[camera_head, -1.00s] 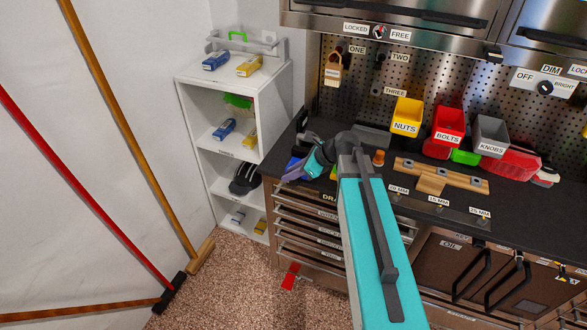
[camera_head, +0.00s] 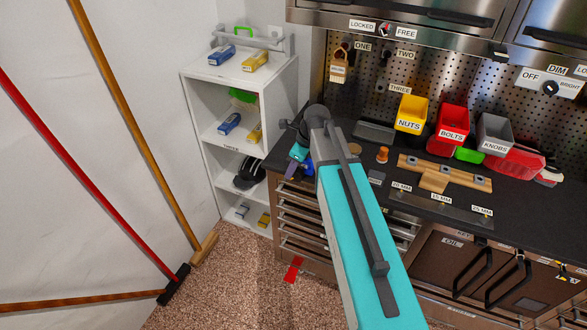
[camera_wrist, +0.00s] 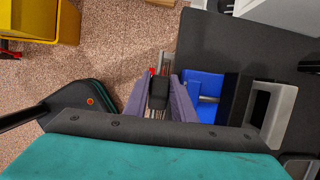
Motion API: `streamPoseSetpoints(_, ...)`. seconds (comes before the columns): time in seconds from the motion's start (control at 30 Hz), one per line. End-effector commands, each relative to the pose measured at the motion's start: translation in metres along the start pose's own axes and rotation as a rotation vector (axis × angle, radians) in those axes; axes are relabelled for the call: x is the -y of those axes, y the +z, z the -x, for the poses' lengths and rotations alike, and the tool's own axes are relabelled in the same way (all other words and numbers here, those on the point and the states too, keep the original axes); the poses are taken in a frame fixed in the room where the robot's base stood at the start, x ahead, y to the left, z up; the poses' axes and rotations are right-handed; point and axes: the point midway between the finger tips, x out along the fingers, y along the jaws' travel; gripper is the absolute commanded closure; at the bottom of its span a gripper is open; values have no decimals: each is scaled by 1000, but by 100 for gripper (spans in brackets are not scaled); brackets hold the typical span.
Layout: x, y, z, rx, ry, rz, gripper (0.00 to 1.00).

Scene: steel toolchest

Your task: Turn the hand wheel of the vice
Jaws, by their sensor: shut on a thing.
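The blue vice (camera_wrist: 205,84) stands at the edge of the dark worktop in the wrist view, right of my fingers. In the head view my arm hides most of it; a little blue (camera_head: 308,169) shows beside my gripper (camera_head: 292,169). In the wrist view the purple fingers of my gripper (camera_wrist: 160,98) are closed on a black grip (camera_wrist: 158,91), which looks like part of the hand wheel. A pale metal bar shows just beyond it. The rest of the wheel is hidden, so I cannot tell its angle.
The worktop (camera_head: 340,150) holds a wooden block (camera_head: 435,178) and an orange knob (camera_head: 382,154). Yellow, red and grey bins (camera_head: 410,114) stand behind. A white shelf (camera_head: 226,84) is to the left. Brooms (camera_head: 140,130) lean on the wall. The speckled floor (camera_head: 235,280) below is mostly clear.

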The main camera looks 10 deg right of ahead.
Motion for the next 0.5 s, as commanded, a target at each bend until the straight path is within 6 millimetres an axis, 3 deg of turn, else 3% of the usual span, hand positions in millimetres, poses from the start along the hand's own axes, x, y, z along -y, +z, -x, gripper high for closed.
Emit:
streamPoseSetpoints(0.3,-1,-1,-1,-2,4,0,99)
streamPoseSetpoints(0.33,-1,-1,-1,-2,4,0,72)
streamPoseSetpoints(0.5,-1,-1,-1,-1,2,0,69)
